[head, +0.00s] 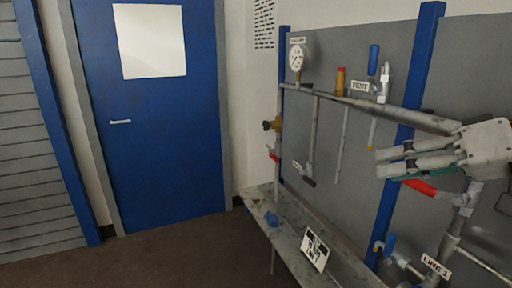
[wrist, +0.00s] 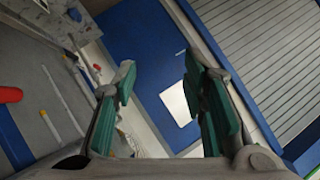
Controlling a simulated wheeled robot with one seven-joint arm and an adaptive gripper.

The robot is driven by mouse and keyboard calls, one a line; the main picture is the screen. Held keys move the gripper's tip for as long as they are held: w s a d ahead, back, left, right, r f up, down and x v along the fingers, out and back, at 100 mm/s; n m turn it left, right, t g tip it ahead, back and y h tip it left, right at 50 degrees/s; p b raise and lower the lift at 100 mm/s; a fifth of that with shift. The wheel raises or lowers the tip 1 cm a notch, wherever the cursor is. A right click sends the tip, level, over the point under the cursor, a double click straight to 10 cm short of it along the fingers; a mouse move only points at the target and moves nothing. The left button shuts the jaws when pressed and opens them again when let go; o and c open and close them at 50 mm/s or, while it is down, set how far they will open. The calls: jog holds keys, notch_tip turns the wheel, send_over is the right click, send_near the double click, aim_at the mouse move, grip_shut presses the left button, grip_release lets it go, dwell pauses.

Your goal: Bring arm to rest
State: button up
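My gripper (head: 380,163) is raised at the right of the head view, its fingers pointing left in front of the grey panel and pipework. In the wrist view my gripper (wrist: 160,68) shows two green-padded fingers set well apart, with nothing between them. It is open and empty. In the head view a red-handled valve (head: 420,187) shows just below and behind the fingers; I cannot tell how close it is.
A blue door (head: 150,120) stands at the left, also in the wrist view (wrist: 140,40). A bench (head: 258,207) carries a sign (head: 315,250). The floor (head: 170,255) before the door is clear.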

jog(key=s+a+f+m+g+h, duration=0.1)
jog(key=s+a+f+g+h, duration=0.2)
jog(key=s+a+f+h, duration=0.3)
jog(key=shift+s+a+f+h, duration=0.25)
jog(key=shift+s+f+h, duration=1.05)
jog(key=shift+s, duration=0.55)
jog(key=shift+f, duration=0.1)
